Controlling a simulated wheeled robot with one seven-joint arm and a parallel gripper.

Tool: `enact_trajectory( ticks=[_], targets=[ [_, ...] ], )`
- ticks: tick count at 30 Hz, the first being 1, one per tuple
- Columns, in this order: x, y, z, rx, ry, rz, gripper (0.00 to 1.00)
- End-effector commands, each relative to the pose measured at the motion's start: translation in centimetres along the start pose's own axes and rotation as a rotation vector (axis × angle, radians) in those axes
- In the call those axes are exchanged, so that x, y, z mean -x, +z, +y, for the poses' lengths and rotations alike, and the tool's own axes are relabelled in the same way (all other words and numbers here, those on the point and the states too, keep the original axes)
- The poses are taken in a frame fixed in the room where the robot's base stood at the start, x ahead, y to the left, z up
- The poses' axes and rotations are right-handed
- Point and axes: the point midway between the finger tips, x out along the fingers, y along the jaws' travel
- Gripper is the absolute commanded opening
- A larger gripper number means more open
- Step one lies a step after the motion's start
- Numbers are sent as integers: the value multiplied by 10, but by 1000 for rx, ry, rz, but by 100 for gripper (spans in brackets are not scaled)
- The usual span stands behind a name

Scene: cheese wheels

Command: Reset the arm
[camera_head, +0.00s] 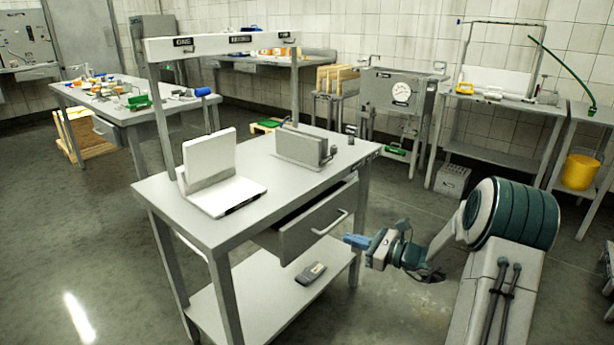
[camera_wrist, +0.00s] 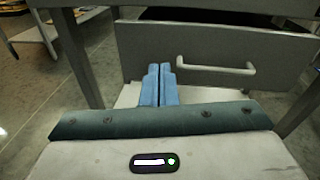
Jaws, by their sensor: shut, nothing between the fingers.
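My gripper (camera_head: 352,241) is at the front right side of the grey workbench, low beside its drawer. Its blue fingers are shut and empty. In the wrist view the two fingers (camera_wrist: 160,84) lie side by side, in front of the drawer front (camera_wrist: 215,55). The drawer (camera_head: 318,218) is pulled partly out of the bench, and its light handle (camera_head: 330,224) faces my arm. In the wrist view the handle (camera_wrist: 216,67) is to the right of the fingers, with nothing gripping it.
The workbench top (camera_head: 270,203) carries a white angled device (camera_head: 212,165) and a grey holder (camera_head: 300,146). A dark handheld object (camera_head: 311,273) lies on the lower shelf (camera_head: 262,290). Other benches, a cabinet (camera_head: 398,95) and a yellow bucket (camera_head: 580,171) stand behind. Floor between my arm and the back benches is open.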

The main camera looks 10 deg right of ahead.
Motion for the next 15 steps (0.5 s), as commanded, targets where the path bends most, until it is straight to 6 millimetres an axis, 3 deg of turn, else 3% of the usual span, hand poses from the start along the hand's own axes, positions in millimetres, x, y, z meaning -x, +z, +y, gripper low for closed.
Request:
enact_trajectory(
  ticks=[1, 3, 8, 15],
  targets=[
    [-6, 31, 19, 64, 68, 39, 0],
    [-10, 58, 49, 162, 172, 102, 0],
    [-6, 109, 116, 406, 410, 245, 0],
    [31, 170, 194, 793, 735, 429, 0]
  ],
)
